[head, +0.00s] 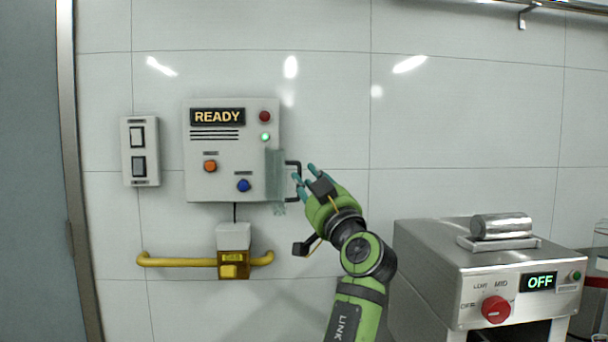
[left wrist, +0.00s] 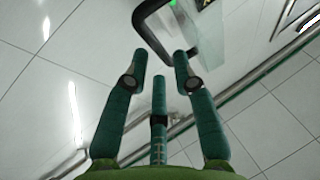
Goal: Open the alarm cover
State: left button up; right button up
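The white alarm panel (head: 225,130) with a READY display is mounted on the wall. A translucent greenish cover (head: 275,170) stands at its right edge, seen nearly edge-on, and also shows in the left wrist view (left wrist: 232,35). Its black U-shaped handle (head: 291,163) sticks out to the right; it also shows in the left wrist view (left wrist: 143,17), just beyond the fingertips. My left gripper (head: 304,174) is right beside the handle with its green fingers apart and nothing held; contact with the handle is unclear. My right gripper is not in view.
Below are a yellow pipe (head: 180,262) and a yellow GAS box (head: 233,264). A steel machine (head: 440,260) with a red knob stands at lower right. The wall above is clear.

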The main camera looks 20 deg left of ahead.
pick_arm(q)
jog(key=v, duration=0.4)
jog(key=shift+s+f, duration=0.1)
jog(key=shift+s, duration=0.1)
